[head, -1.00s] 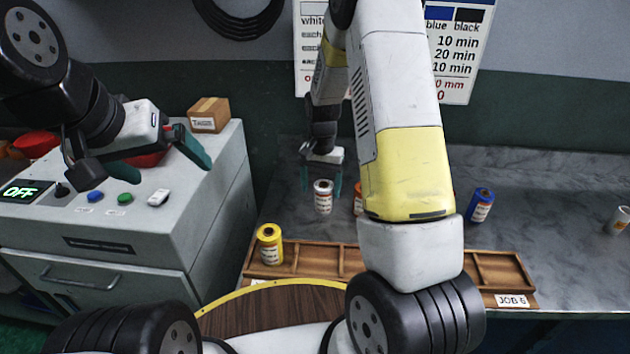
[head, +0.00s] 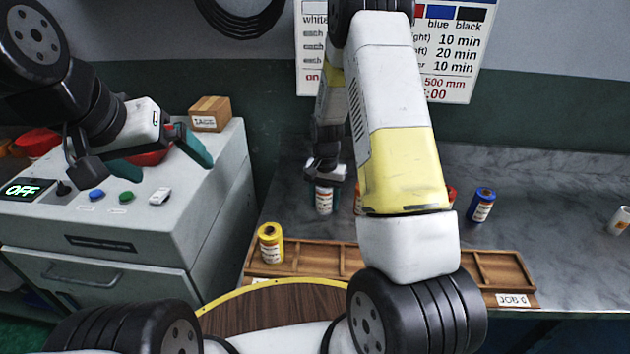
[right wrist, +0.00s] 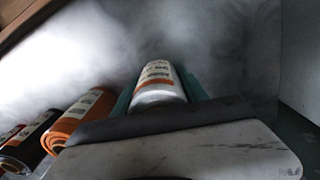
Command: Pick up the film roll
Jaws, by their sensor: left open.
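A white film roll with a printed label (head: 324,203) stands upright on the grey counter, behind the wooden tray. My right gripper (head: 325,180) points down over it and hides its top. In the right wrist view the white roll (right wrist: 158,85) lies between the teal fingers, one on each side. Whether they press on it I cannot tell. My left gripper (head: 155,158) is open and empty above the grey cabinet.
A yellow roll (head: 271,243) stands in the wooden tray (head: 300,254). A blue roll (head: 482,205) stands further right on the counter. My right arm partly hides other rolls; an orange roll (right wrist: 80,120) shows in the right wrist view. A cardboard box (head: 210,114) sits on the cabinet.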

